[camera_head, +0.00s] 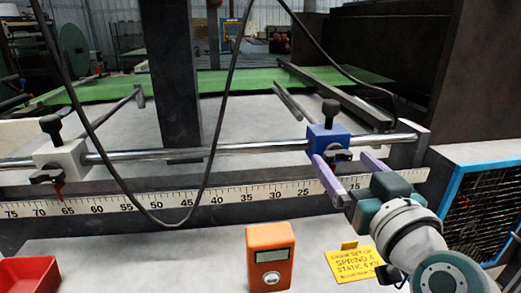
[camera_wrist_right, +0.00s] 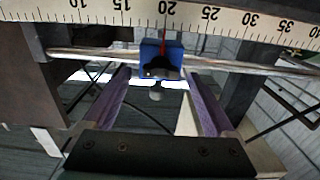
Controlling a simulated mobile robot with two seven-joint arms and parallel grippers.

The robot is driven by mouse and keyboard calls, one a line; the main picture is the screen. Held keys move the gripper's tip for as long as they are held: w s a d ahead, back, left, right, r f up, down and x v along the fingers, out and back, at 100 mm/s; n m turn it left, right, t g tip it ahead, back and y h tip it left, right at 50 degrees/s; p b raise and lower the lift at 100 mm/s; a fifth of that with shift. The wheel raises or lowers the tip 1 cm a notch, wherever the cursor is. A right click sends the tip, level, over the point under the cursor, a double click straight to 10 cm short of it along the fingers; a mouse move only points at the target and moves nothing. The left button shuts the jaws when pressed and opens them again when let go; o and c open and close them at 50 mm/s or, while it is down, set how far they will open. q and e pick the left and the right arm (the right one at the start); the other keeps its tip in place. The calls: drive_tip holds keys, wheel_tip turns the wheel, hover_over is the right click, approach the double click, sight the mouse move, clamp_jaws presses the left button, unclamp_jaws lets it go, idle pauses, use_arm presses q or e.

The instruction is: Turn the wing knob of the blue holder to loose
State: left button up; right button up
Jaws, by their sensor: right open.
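The blue holder (camera_head: 322,132) sits on the round metal rail (camera_head: 240,149), with a black upright knob (camera_head: 330,108) on top. Its dark wing knob (camera_head: 339,155) faces the front, partly hidden by a finger. My right gripper (camera_head: 343,160) is open in front of the holder, with one purple finger on each side of the wing knob. My left gripper is not in view.
A white holder (camera_head: 62,158) sits farther left on the rail. A ruler (camera_head: 240,194) runs below the rail. A black cable (camera_head: 214,165) hangs in front of both. An orange meter (camera_head: 270,255), a yellow note (camera_head: 350,263) and a red tray (camera_head: 28,275) are at the front.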

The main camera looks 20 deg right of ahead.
drive_tip(key=shift+x, duration=0.8)
drive_tip(key=shift+c, duration=0.3)
drive_tip(key=c, duration=1.3)
